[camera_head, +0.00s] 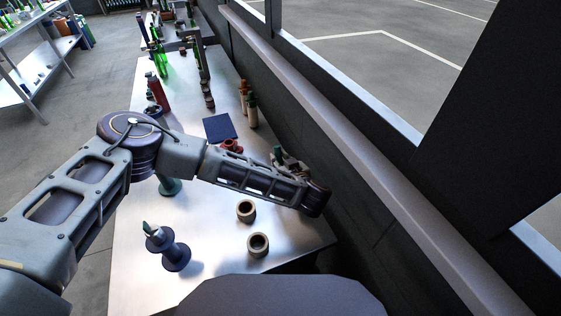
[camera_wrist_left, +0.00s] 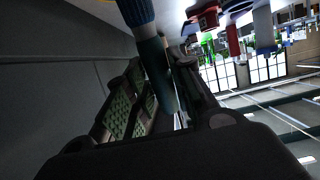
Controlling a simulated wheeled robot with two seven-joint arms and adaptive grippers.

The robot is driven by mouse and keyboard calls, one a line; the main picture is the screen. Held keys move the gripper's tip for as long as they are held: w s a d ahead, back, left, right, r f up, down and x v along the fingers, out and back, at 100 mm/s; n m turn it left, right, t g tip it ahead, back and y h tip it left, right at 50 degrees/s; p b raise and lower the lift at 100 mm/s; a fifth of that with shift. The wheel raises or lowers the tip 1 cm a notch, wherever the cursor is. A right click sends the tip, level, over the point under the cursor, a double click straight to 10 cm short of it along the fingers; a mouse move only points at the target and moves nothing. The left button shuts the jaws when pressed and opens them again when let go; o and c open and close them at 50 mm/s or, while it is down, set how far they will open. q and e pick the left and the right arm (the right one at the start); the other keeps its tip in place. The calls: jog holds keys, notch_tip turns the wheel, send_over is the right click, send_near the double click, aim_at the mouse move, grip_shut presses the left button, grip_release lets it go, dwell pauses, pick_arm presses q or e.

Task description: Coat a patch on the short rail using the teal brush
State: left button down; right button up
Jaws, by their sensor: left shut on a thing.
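My left gripper (camera_head: 289,163) is near the right edge of the metal table, partly hidden behind my own forearm. In the left wrist view my left gripper (camera_wrist_left: 160,105) has its green-padded fingers around the teal brush (camera_wrist_left: 155,65), a teal handle with a blue ribbed part at the top of the picture. A small teal piece of the brush (camera_head: 277,151) shows above the gripper in the head view. The brush's bristles are not clearly seen. I cannot pick out the short rail with certainty. My right gripper is out of view.
Two tan rings (camera_head: 246,211) (camera_head: 258,245) and a dark blue stand (camera_head: 172,253) are at the near end of the table (camera_head: 211,272). A dark wall (camera_head: 290,117) runs along the right.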

aim_at(280, 148)
pick_arm(q)
jog(key=shift+w+r+p, duration=0.1)
jog(key=shift+r+p, duration=1.1)
jog(key=shift+r, duration=2.1)
jog(key=shift+s+f, duration=0.25)
jog(key=s+a+f+m+h, duration=0.1)
jog(key=s+h, duration=0.1)
jog(key=s, duration=1)
jog(key=w+a+r, duration=0.2)
jog(key=r, duration=0.5)
jog(key=w+a+r, duration=0.2)
jog(key=a+r, duration=0.1)
jog(key=r, duration=0.5)
jog(key=shift+w+a+r+t+y, duration=0.15)
jog(key=shift+a+r+t+y, duration=0.1)
jog(key=shift+a+t+y, duration=0.05)
